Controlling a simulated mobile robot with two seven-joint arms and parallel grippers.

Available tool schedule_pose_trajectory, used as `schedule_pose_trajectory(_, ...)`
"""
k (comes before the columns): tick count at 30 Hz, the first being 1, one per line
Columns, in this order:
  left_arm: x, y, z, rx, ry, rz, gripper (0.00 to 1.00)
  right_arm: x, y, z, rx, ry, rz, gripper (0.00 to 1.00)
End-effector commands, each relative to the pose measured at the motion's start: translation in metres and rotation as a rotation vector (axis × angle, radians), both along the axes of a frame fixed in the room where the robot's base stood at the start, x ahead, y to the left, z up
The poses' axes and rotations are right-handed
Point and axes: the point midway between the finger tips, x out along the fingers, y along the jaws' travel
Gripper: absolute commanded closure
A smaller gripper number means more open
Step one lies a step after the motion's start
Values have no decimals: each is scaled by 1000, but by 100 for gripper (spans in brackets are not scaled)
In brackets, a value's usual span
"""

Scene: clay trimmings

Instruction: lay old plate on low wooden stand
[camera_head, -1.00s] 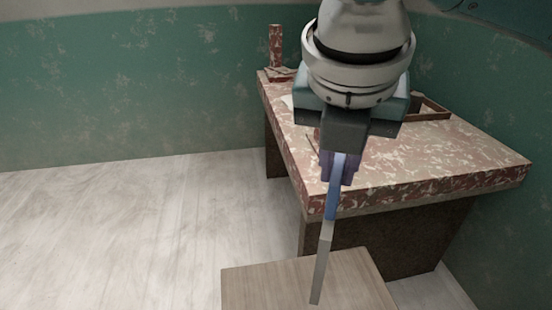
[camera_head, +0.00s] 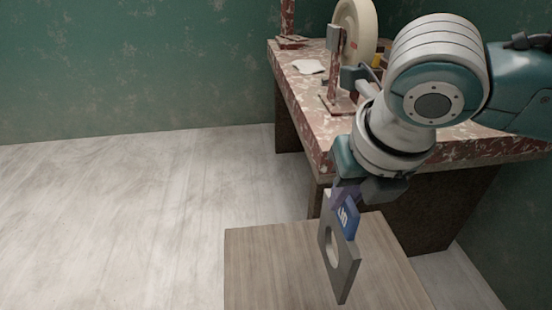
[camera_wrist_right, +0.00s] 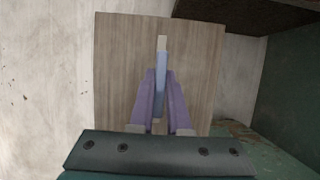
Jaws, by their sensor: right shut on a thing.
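The old plate (camera_head: 340,262) is a flat grey piece with a round hole and a blue label at its upper end. My right gripper (camera_head: 345,196) is shut on the plate's upper, labelled end, and the plate hangs upright, roughly on edge. The low wooden stand (camera_head: 265,262) has a square wood-grain top and lies below the plate; whether they touch cannot be told. In the right wrist view, the purple fingers of the gripper (camera_wrist_right: 160,95) pinch the plate (camera_wrist_right: 162,50), seen edge-on over the stand (camera_wrist_right: 120,70). My left gripper is not in view.
A red-and-white mottled bench (camera_head: 310,118) stands behind the stand. On it are a cream wheel (camera_head: 357,32) on a mottled post and a white paper (camera_head: 309,67). Pale open floor (camera_head: 110,220) lies to the left.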

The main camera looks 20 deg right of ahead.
Motion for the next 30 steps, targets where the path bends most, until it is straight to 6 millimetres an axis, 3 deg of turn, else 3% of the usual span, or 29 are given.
schedule_pose_trajectory(1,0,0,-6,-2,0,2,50,0,0,-10,0,-1,0,100)
schedule_pose_trajectory(8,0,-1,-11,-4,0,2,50,1,0,-26,0,-2,0,100)
schedule_pose_trajectory(15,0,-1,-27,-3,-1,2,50,0,0,-61,1,-1,-1,100)
schedule_pose_trajectory(24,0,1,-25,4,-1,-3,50,1,0,-62,0,-3,0,100)
schedule_pose_trajectory(25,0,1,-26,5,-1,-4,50,0,0,-63,0,0,0,84)
schedule_pose_trajectory(30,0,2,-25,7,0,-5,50,0,0,-62,0,0,0,65)
